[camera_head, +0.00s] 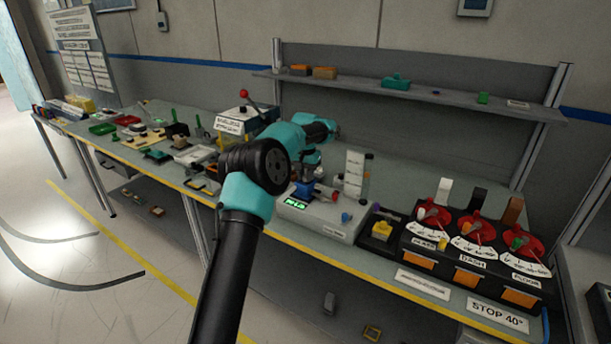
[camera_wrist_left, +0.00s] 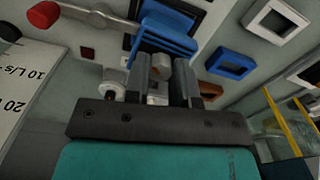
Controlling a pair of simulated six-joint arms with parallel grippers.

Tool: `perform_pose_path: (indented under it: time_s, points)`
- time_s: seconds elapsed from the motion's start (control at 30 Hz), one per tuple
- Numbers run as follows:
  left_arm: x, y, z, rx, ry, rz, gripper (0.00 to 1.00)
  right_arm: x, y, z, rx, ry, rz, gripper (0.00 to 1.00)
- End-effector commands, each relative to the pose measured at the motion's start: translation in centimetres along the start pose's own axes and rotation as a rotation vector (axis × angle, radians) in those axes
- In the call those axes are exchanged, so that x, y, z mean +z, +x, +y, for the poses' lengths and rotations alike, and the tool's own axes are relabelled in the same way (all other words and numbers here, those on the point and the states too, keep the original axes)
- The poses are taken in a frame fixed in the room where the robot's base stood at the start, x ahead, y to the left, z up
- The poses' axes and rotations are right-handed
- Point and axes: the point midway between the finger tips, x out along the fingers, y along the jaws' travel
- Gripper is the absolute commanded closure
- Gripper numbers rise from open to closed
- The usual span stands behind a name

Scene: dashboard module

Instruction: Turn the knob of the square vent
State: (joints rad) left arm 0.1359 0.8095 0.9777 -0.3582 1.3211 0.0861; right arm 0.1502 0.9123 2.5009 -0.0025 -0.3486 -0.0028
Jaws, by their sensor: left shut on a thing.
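A blue slatted vent (camera_wrist_left: 168,32) stands just beyond my left gripper's fingers in the left wrist view. It looks like the blue piece (camera_head: 303,191) on the pale dashboard module (camera_head: 318,222) in the head view. My left gripper (camera_wrist_left: 160,78) is shut on a small tan knob (camera_wrist_left: 157,68) between its two grey fingers. In the head view this gripper (camera_head: 307,172) is over the module, and its fingertips are hard to make out. Whether the tan knob joins the blue vent is hidden. My right gripper is not in view.
A blue square frame (camera_wrist_left: 232,63) and a white square frame (camera_wrist_left: 277,22) lie right of the fingers. A white round knob (camera_wrist_left: 112,90) is close by on the left. Three red dials (camera_head: 474,230) stand right of the module. Small parts crowd the bench's left side.

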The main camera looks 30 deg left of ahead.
Motion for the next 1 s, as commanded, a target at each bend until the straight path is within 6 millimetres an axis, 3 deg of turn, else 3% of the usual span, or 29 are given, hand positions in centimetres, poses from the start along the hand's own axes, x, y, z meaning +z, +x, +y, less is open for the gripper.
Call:
perform_pose_path:
  time_s: [0.53,0.57,0.6,0.83,1.0]
  points:
    - [0.00,-0.03,-0.01,0.000,0.000,0.001,1.00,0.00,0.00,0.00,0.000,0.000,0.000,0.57]
    - [-0.01,-0.03,0.00,0.000,0.000,0.001,0.75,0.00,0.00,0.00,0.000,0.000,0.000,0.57]
    - [0.00,-0.03,-0.01,0.000,0.000,0.001,0.71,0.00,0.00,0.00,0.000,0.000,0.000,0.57]
    - [0.00,-0.02,0.00,0.000,0.000,0.000,0.50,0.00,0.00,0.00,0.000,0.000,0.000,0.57]
    - [0.00,-0.01,0.00,0.000,0.000,0.000,0.50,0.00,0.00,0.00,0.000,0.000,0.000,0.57]
